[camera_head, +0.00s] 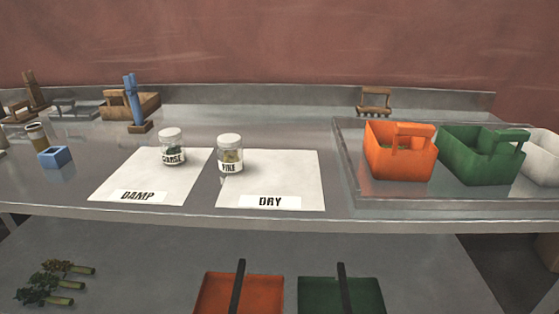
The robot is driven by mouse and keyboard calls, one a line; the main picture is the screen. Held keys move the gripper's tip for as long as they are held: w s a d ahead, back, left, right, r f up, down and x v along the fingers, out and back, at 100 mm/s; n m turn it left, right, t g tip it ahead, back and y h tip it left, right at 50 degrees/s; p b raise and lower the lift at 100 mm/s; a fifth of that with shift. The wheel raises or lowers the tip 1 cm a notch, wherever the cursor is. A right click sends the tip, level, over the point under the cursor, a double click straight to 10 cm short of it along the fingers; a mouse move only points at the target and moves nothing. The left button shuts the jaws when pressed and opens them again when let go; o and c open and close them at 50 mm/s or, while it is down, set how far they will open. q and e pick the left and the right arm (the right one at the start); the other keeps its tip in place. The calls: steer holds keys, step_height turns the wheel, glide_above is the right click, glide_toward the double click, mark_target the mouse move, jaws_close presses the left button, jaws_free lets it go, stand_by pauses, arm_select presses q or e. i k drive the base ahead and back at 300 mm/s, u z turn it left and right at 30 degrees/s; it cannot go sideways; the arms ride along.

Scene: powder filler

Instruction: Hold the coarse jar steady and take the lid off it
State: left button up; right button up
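The coarse jar (172,151) is a small clear jar with dark green contents and a label reading COARSE. It stands upright on the white DAMP sheet (120,181), near that sheet's top right. Its pale lid (171,133) is on top. A similar jar labelled FINE (230,158), with yellowish contents and a pale lid, stands upright just to the right, at the left edge of the DRY sheet (285,175). Neither of my grippers shows in the head view, and nothing touches the coarse jar.
Orange (400,160), green (480,160) and white (540,158) bins stand in a tray at right. A blue block (54,157), a blue tool on a wooden base (135,110) and a wooden box (150,104) are at left. Bench space in front of the jars is clear.

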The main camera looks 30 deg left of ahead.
mark_target(173, 153)
steer(key=z, duration=0.7)
steer(key=k, duration=1)
steer(key=u, duration=1.65)
